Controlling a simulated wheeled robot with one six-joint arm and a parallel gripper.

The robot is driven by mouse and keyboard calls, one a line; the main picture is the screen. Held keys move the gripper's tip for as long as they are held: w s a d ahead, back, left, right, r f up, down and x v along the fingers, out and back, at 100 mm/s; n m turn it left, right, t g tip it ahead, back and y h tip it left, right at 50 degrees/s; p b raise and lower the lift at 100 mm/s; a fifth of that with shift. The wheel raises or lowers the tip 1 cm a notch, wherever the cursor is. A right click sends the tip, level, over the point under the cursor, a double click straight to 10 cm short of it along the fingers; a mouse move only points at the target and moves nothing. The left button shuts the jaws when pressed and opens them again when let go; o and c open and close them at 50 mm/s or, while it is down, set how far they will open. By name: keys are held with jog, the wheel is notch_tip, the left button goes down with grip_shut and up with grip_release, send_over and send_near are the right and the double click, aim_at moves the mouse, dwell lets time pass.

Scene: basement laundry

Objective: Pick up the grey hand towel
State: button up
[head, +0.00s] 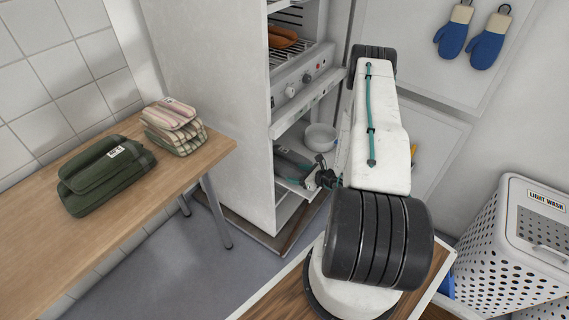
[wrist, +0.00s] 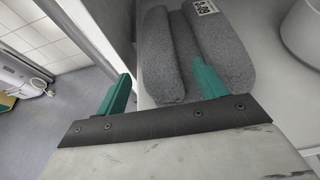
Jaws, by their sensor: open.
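The grey hand towel (wrist: 218,58) is folded, with a small white label on top. It fills the upper middle of the wrist view. In the head view the towel (head: 290,160) shows in part on the low shelf of the white cabinet. My gripper (wrist: 160,76) is open, with its teal fingers apart and pointing at the towel. The left finger is just left of the towel's near end. The right finger overlaps the towel in the picture; I cannot tell whether it touches. In the head view my gripper (head: 305,177) is at the shelf opening, partly hidden by my arm.
A white bowl (head: 320,136) stands on the shelf right of the towel. The cabinet's side wall (head: 215,90) bounds the opening on the left. A wooden table (head: 120,215) holds a green towel (head: 100,178) and a striped towel (head: 174,126). A white basket (head: 510,240) stands right.

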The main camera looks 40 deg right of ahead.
aim_at(293, 172)
jog(key=x, duration=0.3)
jog(key=shift+w+a+f, duration=0.1)
jog(key=shift+w, duration=0.15)
jog(key=shift+c, duration=0.3)
jog(key=c, duration=1.1)
